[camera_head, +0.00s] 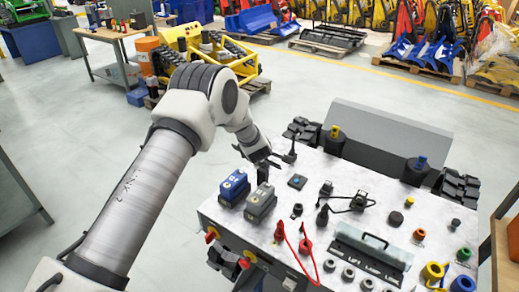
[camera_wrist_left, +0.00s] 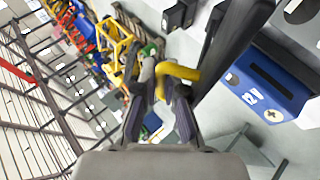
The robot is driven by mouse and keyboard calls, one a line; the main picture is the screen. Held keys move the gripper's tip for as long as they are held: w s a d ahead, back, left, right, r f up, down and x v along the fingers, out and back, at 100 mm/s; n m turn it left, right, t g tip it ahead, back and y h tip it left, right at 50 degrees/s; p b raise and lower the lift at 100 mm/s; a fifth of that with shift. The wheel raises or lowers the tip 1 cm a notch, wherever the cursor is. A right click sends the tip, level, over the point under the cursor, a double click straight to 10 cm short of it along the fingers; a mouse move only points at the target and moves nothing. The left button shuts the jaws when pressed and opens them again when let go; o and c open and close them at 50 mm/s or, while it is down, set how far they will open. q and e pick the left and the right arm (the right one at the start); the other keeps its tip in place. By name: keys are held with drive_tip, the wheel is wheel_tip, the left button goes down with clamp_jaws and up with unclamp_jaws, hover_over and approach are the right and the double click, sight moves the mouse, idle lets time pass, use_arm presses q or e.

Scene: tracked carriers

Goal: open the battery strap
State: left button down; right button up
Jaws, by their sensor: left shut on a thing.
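A blue battery (camera_head: 234,187) and a grey battery (camera_head: 260,203) stand side by side at the left of the carrier's pale top. The blue one shows at the right in the left wrist view (camera_wrist_left: 265,85). My left gripper (camera_head: 268,161) is just behind them, low over the back left edge of the top. In the left wrist view its fingers (camera_wrist_left: 160,98) are closed on a bent yellow handle (camera_wrist_left: 180,72). The handle seems to join a long black bar (camera_wrist_left: 225,45), which looks like the battery strap. In the head view the grip is too small to make out.
A black upright lever (camera_head: 290,150) stands close to the right of my left gripper. Knobs, a red cable (camera_head: 310,260) and a grey cover with a handle (camera_head: 370,247) crowd the top. Open floor lies left of the carrier.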

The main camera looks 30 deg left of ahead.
use_arm(q)
drive_tip(key=shift+w+r, duration=0.55)
drive_tip(key=shift+r, duration=0.25)
drive_tip(key=c, duration=1.6)
unclamp_jaws()
drive_tip(key=shift+o, duration=0.4)
drive_tip(key=shift+w+f, duration=0.1)
drive_tip(key=shift+w, duration=0.05)
drive_tip(key=shift+d+f, duration=0.1)
drive_tip(key=shift+f, duration=0.05)
drive_tip(key=shift+s+f, duration=0.2)
drive_tip(key=shift+r, duration=0.1)
